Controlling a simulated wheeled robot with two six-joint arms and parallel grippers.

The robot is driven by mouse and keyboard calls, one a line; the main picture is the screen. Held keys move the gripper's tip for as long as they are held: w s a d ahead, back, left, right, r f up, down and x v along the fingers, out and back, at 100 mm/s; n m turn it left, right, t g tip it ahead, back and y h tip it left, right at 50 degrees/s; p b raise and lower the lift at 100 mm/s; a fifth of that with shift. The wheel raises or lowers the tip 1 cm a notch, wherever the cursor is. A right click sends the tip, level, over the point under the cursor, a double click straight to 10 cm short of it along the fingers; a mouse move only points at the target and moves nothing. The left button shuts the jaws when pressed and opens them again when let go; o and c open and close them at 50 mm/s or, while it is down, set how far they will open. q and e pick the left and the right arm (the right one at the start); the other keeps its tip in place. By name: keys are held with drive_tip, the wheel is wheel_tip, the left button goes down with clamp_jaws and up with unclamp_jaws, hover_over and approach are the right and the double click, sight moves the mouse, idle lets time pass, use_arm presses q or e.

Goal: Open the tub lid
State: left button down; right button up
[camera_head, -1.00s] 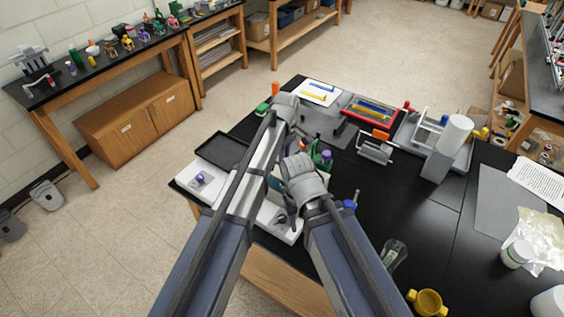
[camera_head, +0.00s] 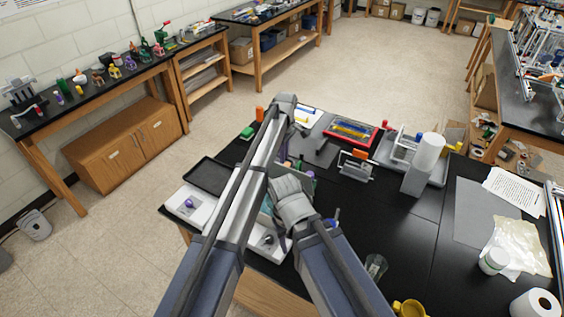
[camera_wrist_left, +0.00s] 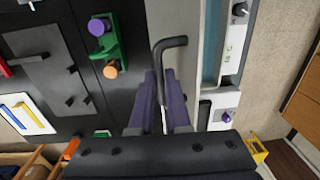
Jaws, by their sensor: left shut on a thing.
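The tub (camera_wrist_left: 222,108) has a white side with knobs, seen at the right in the left wrist view. Its grey lid (camera_wrist_left: 184,22) carries a dark bent handle (camera_wrist_left: 174,42). A teal strip (camera_wrist_left: 212,45) shows between lid and white side. My left gripper (camera_wrist_left: 163,82) is shut on the handle, its purple fingers at the handle's lower end. In the head view my arms cover most of the tub; its white front part (camera_head: 264,240) shows low between them. I cannot tell the lid's exact angle. My right gripper is hidden behind its arm.
A green holder with a purple knob (camera_wrist_left: 97,27) stands beside the lid on the black table. A dark tray (camera_head: 211,176) lies left of my arms. A white cylinder (camera_head: 429,152) and a glass (camera_head: 375,266) stand to the right.

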idle(0.3)
use_arm(q)
drive_tip(key=c, duration=0.9)
unclamp_jaws()
